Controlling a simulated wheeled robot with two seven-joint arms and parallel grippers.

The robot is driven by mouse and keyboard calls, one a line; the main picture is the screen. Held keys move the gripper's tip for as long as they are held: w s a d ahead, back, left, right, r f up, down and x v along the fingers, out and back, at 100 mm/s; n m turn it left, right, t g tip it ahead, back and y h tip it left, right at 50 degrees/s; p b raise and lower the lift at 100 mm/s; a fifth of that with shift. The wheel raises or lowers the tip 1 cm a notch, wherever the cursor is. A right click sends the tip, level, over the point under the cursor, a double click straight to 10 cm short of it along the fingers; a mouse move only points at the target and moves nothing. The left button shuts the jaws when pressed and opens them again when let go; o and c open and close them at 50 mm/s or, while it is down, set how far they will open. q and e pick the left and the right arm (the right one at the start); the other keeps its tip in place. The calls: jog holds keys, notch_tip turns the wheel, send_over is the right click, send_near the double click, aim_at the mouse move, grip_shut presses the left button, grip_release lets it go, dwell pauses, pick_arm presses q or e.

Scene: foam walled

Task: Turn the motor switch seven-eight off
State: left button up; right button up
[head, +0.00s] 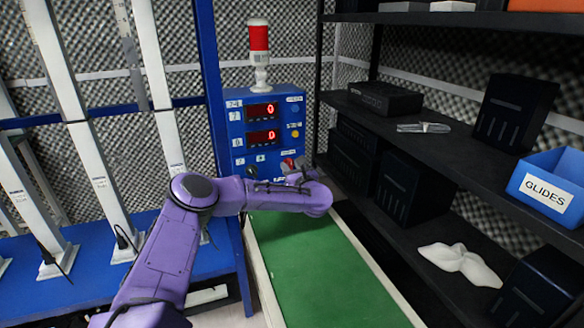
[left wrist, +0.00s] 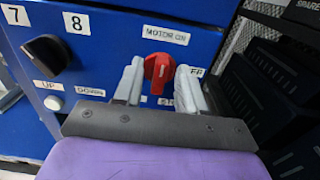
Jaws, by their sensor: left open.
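The red rotary switch (left wrist: 158,70) sits on the blue control box (head: 236,128), below a label that reads MOTOR ON. Its grip stands roughly upright, under that label. A label at its right, partly hidden by a finger, shows "FF". My left gripper (left wrist: 160,76) is open, with one finger on each side of the red switch; I cannot tell whether they touch it. In the head view the red switch (head: 289,162) shows just above my left gripper (head: 290,175). My right gripper is not in view.
A black knob (left wrist: 47,55) lies left of the red switch, under the labels 7 and 8. Two red displays (head: 262,111) read 0. A green belt (head: 310,270) runs below my arm.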

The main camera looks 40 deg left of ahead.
pick_arm(q)
jog(key=shift+c, duration=0.3)
grip_shut()
jog(key=shift+m, duration=0.4)
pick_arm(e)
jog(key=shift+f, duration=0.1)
pick_arm(q)
jog(key=shift+w+m+b, duration=0.1)
jog(key=shift+m+b, duration=0.2)
jog(key=shift+m, duration=0.7)
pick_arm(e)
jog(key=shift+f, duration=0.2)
pick_arm(q)
jog(key=m, duration=0.3)
jog(key=shift+m, duration=0.3)
jog(key=m, duration=0.5)
jog(key=shift+w+m+p, duration=0.1)
jog(key=shift+m+p, duration=0.2)
jog(key=shift+p, duration=0.1)
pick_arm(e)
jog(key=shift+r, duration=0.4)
pick_arm(q)
jog(key=m+p, duration=0.1)
jog(key=m, duration=0.4)
jog(key=shift+f+m, duration=0.15)
jog(key=shift+m, duration=0.25)
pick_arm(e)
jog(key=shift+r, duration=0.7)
